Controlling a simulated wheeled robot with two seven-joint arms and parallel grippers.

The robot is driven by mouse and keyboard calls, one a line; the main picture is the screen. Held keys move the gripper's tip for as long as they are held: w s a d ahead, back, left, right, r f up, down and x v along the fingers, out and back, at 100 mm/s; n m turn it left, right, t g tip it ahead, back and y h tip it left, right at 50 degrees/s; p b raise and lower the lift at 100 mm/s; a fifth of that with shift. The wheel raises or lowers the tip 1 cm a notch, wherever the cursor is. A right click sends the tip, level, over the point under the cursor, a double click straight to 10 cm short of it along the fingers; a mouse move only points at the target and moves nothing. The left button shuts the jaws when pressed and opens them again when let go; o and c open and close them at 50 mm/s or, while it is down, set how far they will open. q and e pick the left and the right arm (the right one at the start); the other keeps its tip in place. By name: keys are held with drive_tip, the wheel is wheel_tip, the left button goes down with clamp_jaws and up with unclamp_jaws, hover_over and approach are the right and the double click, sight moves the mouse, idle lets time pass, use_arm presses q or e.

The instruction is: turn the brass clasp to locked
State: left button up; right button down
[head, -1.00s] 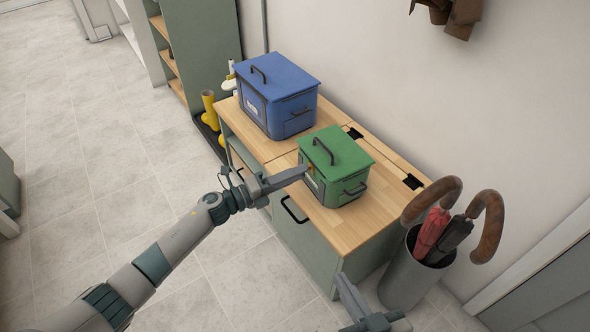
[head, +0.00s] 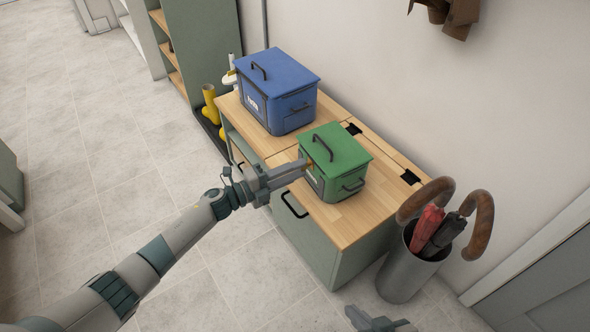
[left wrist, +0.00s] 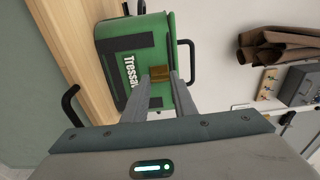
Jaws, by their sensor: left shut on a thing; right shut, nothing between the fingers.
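The green lidded box (head: 333,150) stands on the wooden bench top, its lid down. Its brass clasp (left wrist: 160,74) sits on the front face, at the lid's edge. My left gripper (head: 304,168) reaches in from the left and is shut on the clasp. In the left wrist view its fingertips (left wrist: 163,82) lie on either side of the clasp, which shows between them. In the head view the clasp is mostly hidden by the fingers. My right gripper (head: 354,314) is shut and empty, low at the bottom edge, partly cut off.
A blue lidded box (head: 277,90) stands behind the green one on the bench (head: 350,218). An umbrella stand (head: 405,272) with umbrellas is to the right, near the wall. Yellow boots (head: 210,105) stand at the back left. Floor at left is open.

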use_arm(q)
drive_tip(key=o, duration=1.1)
drive_tip(key=shift+c, duration=0.2)
drive_tip(key=v, duration=1.7)
drive_tip(key=shift+a, duration=0.15)
drive_tip(key=shift+s+f, duration=0.1)
